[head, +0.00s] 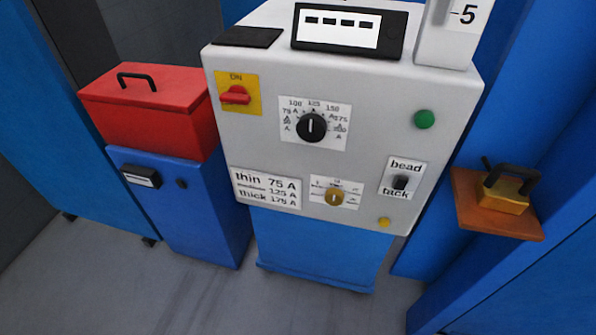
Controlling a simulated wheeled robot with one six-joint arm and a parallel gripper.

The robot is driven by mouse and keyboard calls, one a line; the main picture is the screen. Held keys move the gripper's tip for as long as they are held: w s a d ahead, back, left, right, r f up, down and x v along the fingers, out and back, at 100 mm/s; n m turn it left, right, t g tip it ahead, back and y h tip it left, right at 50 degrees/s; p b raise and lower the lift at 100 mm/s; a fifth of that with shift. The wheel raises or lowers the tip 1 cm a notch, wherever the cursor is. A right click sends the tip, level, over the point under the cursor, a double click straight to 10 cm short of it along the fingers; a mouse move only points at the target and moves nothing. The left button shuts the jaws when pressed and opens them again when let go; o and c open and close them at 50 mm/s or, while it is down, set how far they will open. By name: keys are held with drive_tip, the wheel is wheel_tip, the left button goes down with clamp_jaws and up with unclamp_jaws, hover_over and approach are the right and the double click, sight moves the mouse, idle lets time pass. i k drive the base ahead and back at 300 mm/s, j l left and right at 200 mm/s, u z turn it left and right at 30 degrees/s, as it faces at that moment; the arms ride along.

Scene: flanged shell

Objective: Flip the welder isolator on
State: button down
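The welder isolator is a red handle (236,95) on a yellow plate (250,104), at the upper left of the front of the grey welder (355,180). The word ON shows at the top of the plate, above the handle. The handle lies roughly sideways, not pointing up at ON. My gripper is not in the head view, and nothing covers the isolator.
The welder front also bears a black amperage knob (312,127), a green button (424,119), a bead/tack switch (400,183) and a brass-coloured knob (334,197). A red toolbox (150,115) stands close left on a blue cabinet (195,215). A brown shelf (480,221) is at right.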

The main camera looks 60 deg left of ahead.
sight(237, 94)
drive_tip(key=u, duration=1.95)
